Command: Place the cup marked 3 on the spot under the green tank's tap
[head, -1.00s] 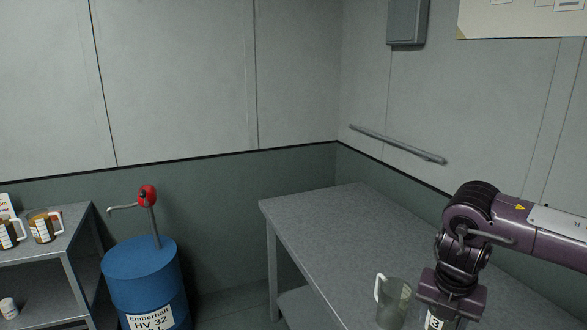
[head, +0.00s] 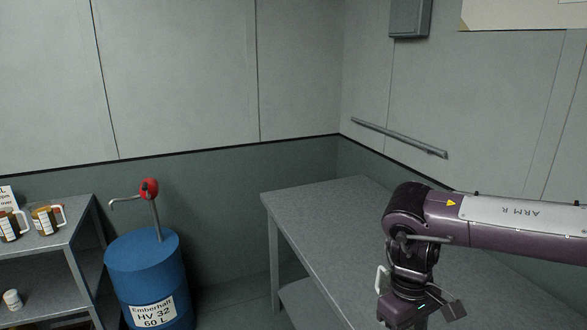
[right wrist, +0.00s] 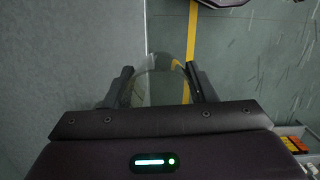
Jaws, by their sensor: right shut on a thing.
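My right gripper (right wrist: 161,88) is shut on a clear glass cup (right wrist: 160,68), which sits between its two fingers in the right wrist view. In the head view my right gripper (head: 420,312) is at the bottom edge, in front of the grey table. Only the cup's white handle (head: 381,280) shows there; its body is hidden or cut off. The mark on the cup is not readable now. The green tank, its tap and the spot under it are not in view. My left gripper is not in view.
A grey table (head: 318,205) stands along the right wall. A blue drum (head: 145,262) with a red-topped hand pump (head: 149,189) stands left of it. A shelf (head: 75,240) at far left holds filled mugs (head: 47,219). A yellow line (right wrist: 191,40) marks the floor.

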